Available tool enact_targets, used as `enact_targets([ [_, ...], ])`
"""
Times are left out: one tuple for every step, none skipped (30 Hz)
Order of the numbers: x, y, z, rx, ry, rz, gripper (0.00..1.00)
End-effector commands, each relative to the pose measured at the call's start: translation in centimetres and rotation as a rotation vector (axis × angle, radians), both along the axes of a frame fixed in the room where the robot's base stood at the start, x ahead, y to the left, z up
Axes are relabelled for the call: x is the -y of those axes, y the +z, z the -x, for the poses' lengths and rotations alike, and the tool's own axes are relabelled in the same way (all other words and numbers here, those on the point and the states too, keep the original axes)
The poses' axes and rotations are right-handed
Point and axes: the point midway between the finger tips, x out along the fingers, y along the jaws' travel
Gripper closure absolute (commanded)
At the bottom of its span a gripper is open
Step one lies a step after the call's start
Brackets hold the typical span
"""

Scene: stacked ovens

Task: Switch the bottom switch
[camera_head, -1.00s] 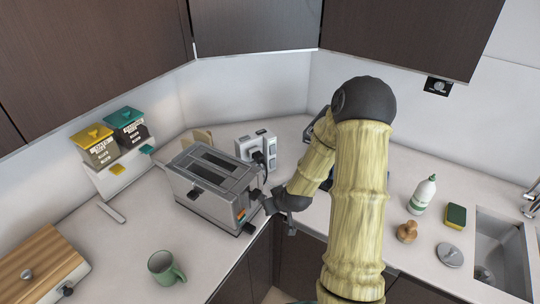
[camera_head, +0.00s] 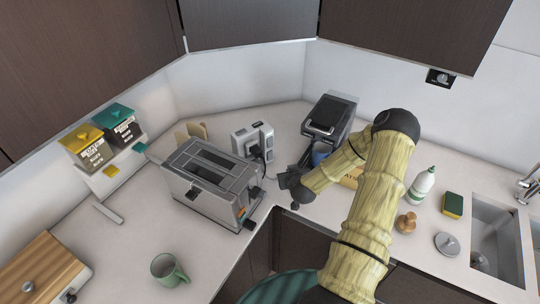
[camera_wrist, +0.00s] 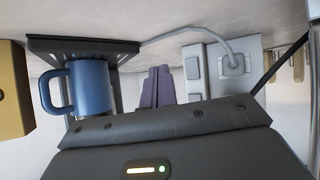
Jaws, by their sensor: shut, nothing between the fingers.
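A white socket unit (camera_head: 240,142) stands on the counter behind the toaster, with a black plug and cord at its front. In the wrist view, the socket unit (camera_wrist: 222,91) appears upside down, with a plugged-in cord and two grey rocker switches, an upper one (camera_wrist: 192,67) and a lower one (camera_wrist: 196,104) in the picture. Their on or off state is unclear. My gripper (camera_head: 284,181) is over the counter to the right of the toaster, apart from the socket unit. Its closed fingers (camera_wrist: 158,84) show left of the unit in the wrist view, empty.
The toaster (camera_head: 207,184) stands left of my gripper, close to the counter edge. A black coffee machine (camera_head: 329,116) with a blue mug (camera_wrist: 89,85) stands to the right. A green mug (camera_head: 165,268), a bottle (camera_head: 421,187) and a sponge (camera_head: 453,205) are farther off.

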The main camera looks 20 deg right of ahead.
Motion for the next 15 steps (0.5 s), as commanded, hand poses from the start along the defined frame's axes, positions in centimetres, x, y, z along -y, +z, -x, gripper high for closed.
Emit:
enact_targets([
  [-0.1, 0.0, -0.2, 0.001, 0.001, 0.0, 1.0],
  [-0.1, 0.0, -0.3, 0.001, 0.001, 0.0, 1.0],
  [-0.1, -0.1, -0.5, 0.001, 0.001, 0.0, 1.0],
  [-0.2, -0.1, -0.7, 0.001, 0.002, 0.0, 1.0],
  [-0.3, -0.1, -0.9, 0.001, 0.002, 0.0, 1.0],
  [-0.3, -0.2, -1.2, 0.001, 0.001, 0.0, 1.0],
  [-0.4, -0.3, -1.5, 0.001, 0.001, 0.0, 1.0],
  [-0.5, -0.3, -1.8, 0.001, 0.001, 0.0, 1.0],
  [-0.6, -0.4, -2.2, 0.001, 0.002, -0.001, 1.0],
  [-0.6, -0.4, -2.6, 0.001, 0.001, 0.0, 1.0],
  [-0.7, -0.4, -2.9, 0.001, 0.001, 0.0, 1.0],
  [-0.9, -0.5, -3.4, 0.001, 0.002, -0.001, 1.0],
  [-0.9, -0.6, -3.8, 0.002, 0.001, 0.0, 1.0],
  [-1.0, -0.7, -4.1, 0.001, 0.002, -0.001, 1.0],
  [-1.1, -0.8, -4.5, 0.0, 0.002, -0.001, 1.0],
])
